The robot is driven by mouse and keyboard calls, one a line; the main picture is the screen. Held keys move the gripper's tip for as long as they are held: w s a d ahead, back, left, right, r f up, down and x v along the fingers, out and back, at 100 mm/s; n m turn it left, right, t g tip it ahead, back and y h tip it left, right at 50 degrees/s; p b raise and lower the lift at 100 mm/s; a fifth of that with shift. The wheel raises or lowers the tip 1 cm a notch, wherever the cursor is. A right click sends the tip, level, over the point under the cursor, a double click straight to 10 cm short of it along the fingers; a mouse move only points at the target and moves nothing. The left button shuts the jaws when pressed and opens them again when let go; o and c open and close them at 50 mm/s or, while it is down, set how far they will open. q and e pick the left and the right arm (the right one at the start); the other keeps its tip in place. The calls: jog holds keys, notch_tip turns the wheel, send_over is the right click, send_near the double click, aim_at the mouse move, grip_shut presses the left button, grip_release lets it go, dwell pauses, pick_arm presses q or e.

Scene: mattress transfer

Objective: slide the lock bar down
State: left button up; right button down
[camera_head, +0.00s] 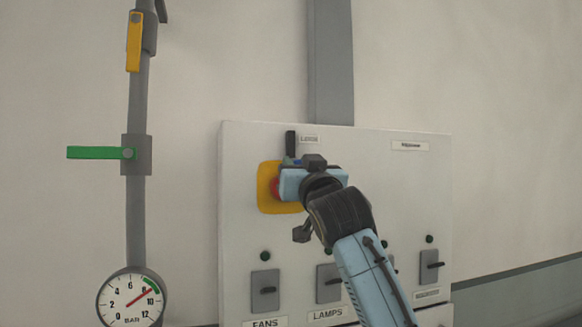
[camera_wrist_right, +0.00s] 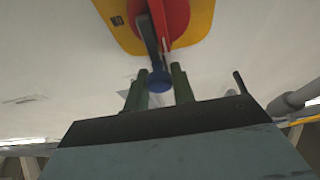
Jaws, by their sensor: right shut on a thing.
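The lock bar (camera_head: 290,142) is a dark upright strip at the top of the white panel, beside a small label. In the right wrist view a slim grey bar with a round blue knob (camera_wrist_right: 160,80) runs over the red disc (camera_wrist_right: 176,15) on a yellow plate (camera_wrist_right: 200,22). My right gripper (camera_head: 298,183) is in front of the yellow plate in the head view and hides much of it. In the wrist view its two green fingers stand on either side of the blue knob and are shut on it. My left gripper is not in view.
The white panel (camera_head: 235,225) carries several grey switches low down, such as the fans switch (camera_head: 265,283). To its left a grey pipe (camera_head: 138,225) has a green lever (camera_head: 92,152), a yellow lever (camera_head: 134,42) and a gauge (camera_head: 131,298). Bare wall lies between.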

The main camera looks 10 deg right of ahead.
jog(key=c, duration=1.5)
grip_release()
jog(key=shift+w+f, duration=0.2)
jog(key=shift+f, duration=0.25)
jog(key=shift+o, duration=1.3)
jog(key=shift+s+r, duration=0.15)
jog(key=shift+r, duration=0.05)
jog(key=b+v, duration=0.4)
jog(key=v, duration=0.9)
jog(key=shift+s+b, duration=0.25)
jog(key=shift+b, duration=0.05)
